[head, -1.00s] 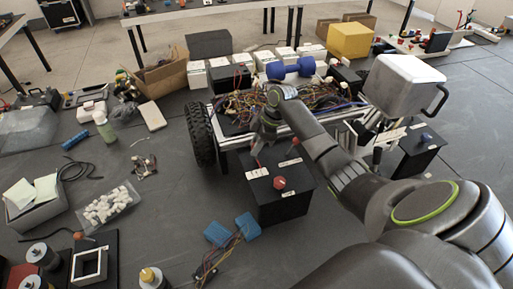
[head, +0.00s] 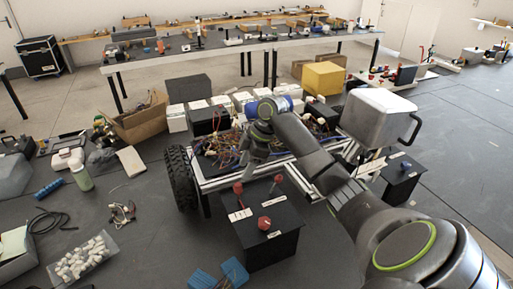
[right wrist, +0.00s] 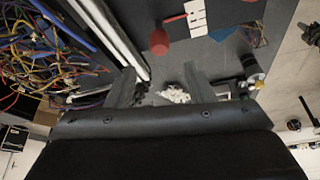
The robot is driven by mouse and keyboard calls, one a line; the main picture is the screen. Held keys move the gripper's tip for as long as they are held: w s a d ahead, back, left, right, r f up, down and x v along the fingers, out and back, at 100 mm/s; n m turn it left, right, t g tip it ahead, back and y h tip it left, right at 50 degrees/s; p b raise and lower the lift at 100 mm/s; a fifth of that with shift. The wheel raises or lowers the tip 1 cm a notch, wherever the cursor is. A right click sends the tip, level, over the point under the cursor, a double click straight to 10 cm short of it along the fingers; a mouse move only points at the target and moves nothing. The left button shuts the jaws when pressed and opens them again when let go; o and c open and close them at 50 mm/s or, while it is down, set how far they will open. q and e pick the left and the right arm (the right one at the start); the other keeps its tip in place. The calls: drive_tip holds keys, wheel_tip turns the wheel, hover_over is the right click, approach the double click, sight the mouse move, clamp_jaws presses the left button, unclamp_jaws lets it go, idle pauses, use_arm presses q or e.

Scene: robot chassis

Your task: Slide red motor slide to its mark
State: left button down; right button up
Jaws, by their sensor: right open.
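A black box (head: 262,250) stands in front of the wheeled chassis in the head view. Its top carries a large red knob (head: 264,223), a red-tipped lever (head: 238,188) and a darker lever (head: 278,181), with white labels beside them. I cannot tell which one is the motor slide, and no mark is readable. My right gripper (head: 252,160) is over the chassis's near edge, just behind the box. In the right wrist view, its fingers (right wrist: 160,86) are apart with nothing between them. A red knob (right wrist: 158,42) shows beyond the fingers, near a white label (right wrist: 196,17). My left gripper is not in view.
The chassis (head: 205,185) holds tangled wires (head: 228,150) and has a large black tyre (head: 180,180). A silver case (head: 372,118) stands to the right, near another dark box (head: 402,178). Blue blocks (head: 234,271) lie at the front.

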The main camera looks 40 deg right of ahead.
use_arm(q)
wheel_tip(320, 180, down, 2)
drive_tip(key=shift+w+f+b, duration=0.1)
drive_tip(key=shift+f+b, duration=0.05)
drive_tip(key=shift+b, duration=0.75)
use_arm(e)
drive_tip(key=v, duration=0.9)
drive_tip(key=shift+r, duration=0.1)
